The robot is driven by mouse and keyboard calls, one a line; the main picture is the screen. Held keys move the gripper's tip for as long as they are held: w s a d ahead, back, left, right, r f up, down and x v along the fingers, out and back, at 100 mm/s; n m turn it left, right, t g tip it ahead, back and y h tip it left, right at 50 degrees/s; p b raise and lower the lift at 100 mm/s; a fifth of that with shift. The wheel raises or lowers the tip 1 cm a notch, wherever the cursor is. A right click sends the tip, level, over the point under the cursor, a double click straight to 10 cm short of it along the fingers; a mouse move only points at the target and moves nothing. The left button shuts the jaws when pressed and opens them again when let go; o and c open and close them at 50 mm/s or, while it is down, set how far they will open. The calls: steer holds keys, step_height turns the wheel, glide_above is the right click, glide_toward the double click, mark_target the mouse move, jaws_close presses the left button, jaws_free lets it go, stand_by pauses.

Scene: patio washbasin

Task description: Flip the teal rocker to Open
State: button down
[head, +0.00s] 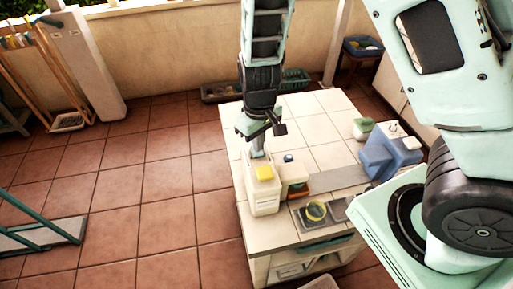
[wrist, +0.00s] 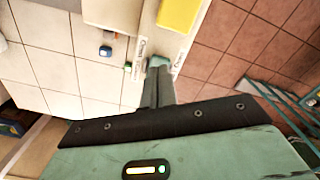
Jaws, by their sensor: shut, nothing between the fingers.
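The teal rocker (wrist: 155,62) appears in the wrist view as a small teal piece between two white strips with dark lettering, too small to read. Its tilt cannot be made out. My gripper (wrist: 158,72) is shut and empty, with its grey fingertips at or just over the rocker; whether they touch cannot be told. In the head view my gripper (head: 258,152) points down at the back of a cream box (head: 264,198) with a yellow block (head: 265,173) on top. The rocker cannot be picked out in the head view.
A blue container (head: 380,158) and a green-topped box (head: 363,127) stand farther right on the tiled counter (head: 310,105). The back counter is clear.

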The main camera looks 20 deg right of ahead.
steer(key=shift+f+b, duration=0.95)
steer(key=shift+f, duration=0.15)
stand_by(0.7)
step_height(320, 180, up, 7)
steer(key=p, duration=0.6)
stand_by(0.4)
stand_by(0.4)
steer(key=s+a+r+n+b, duration=0.1)
steer(key=s+a+r+b, duration=0.1)
steer(key=s, duration=0.4)
steer(key=s+a+r+n+b, duration=0.1)
steer(key=s+a+r+b, duration=0.1)
steer(key=s, duration=0.4)
steer(key=s+a+r+n+b, duration=0.2)
steer(key=s+r+b, duration=0.1)
steer(key=s, duration=0.4)
steer(key=shift+a+r+y+b, duration=0.15)
steer(key=shift+y+b, duration=0.15)
steer(key=shift+b, duration=0.6)
